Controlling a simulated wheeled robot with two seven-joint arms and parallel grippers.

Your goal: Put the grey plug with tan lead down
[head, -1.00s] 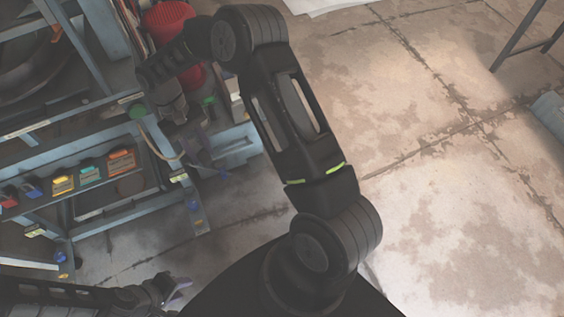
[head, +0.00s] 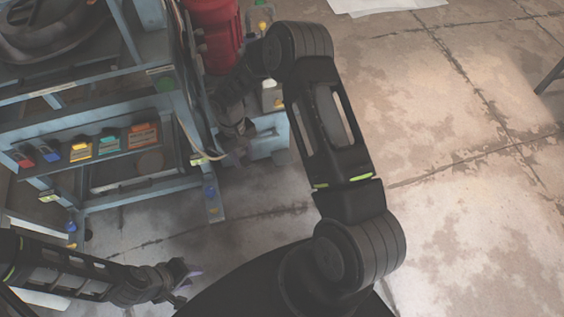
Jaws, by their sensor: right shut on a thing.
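The tan lead (head: 196,148) hangs in a loop from the blue frame's post and runs to the fingers of my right gripper (head: 234,154). My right gripper is shut on the grey plug, which is mostly hidden by the fingers. It is beside the post, to its right, in front of a pale blue box. My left gripper (head: 188,277) is low in the picture, empty as far as I can see, over the floor. Whether its fingers are apart is too small to tell.
The blue frame (head: 105,200) has a shelf with several coloured blocks (head: 110,143). A red cylinder (head: 217,35) stands at the top, behind my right forearm. The pale blue box (head: 268,140) is close to my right gripper. Concrete floor (head: 470,210) lies clear at the right.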

